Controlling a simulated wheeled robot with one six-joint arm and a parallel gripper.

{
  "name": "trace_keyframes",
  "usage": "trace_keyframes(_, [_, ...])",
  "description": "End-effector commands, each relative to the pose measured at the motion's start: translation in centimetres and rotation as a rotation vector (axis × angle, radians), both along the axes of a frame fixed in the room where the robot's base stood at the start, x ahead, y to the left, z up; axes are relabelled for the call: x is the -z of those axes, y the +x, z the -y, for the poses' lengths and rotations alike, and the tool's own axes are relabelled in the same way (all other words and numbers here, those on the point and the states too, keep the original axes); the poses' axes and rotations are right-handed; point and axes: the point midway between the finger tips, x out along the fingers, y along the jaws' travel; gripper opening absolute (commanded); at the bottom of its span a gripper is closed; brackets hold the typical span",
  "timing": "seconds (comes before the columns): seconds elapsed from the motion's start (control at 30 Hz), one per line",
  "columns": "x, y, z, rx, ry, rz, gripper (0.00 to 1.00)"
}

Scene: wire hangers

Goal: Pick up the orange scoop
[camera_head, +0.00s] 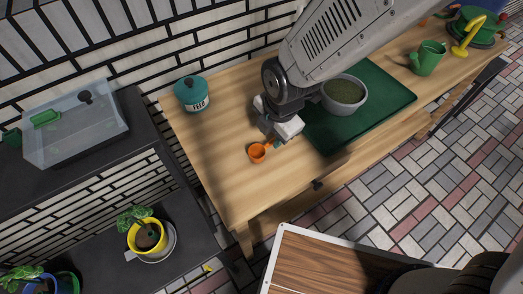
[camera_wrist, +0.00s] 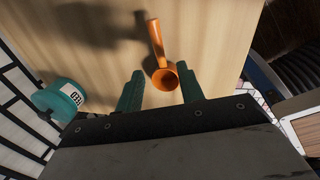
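The orange scoop (camera_head: 258,153) lies on the wooden table, left of the green mat. In the wrist view the scoop (camera_wrist: 165,77) has its round cup near the fingertips and its handle pointing away toward the top. In the wrist view my gripper (camera_wrist: 161,80) is open, with one green finger on each side of the scoop's cup. Whether the fingers touch the scoop cannot be told.
A teal lidded jar (camera_head: 191,94) stands at the table's left back. A grey bowl of green contents (camera_head: 344,94) sits on the green mat (camera_head: 392,96). A green watering can (camera_head: 428,57) is farther right. The table's front left is clear.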

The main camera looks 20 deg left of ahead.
Motion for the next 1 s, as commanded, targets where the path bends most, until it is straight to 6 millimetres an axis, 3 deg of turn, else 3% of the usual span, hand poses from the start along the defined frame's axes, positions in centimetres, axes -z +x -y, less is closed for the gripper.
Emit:
trace_keyframes(0.3, [4.4,0.2,-0.6,0.004,-0.002,-0.003,0.38])
trace_keyframes(0.63, [5.1,0.4,-0.8,0.004,0.000,-0.001,0.38])
trace_keyframes(0.8, [5.1,0.3,-0.8,0.003,0.000,0.000,0.00])
trace_keyframes(1.0, [5.1,0.3,-0.8,0.003,0.000,0.000,0.00])
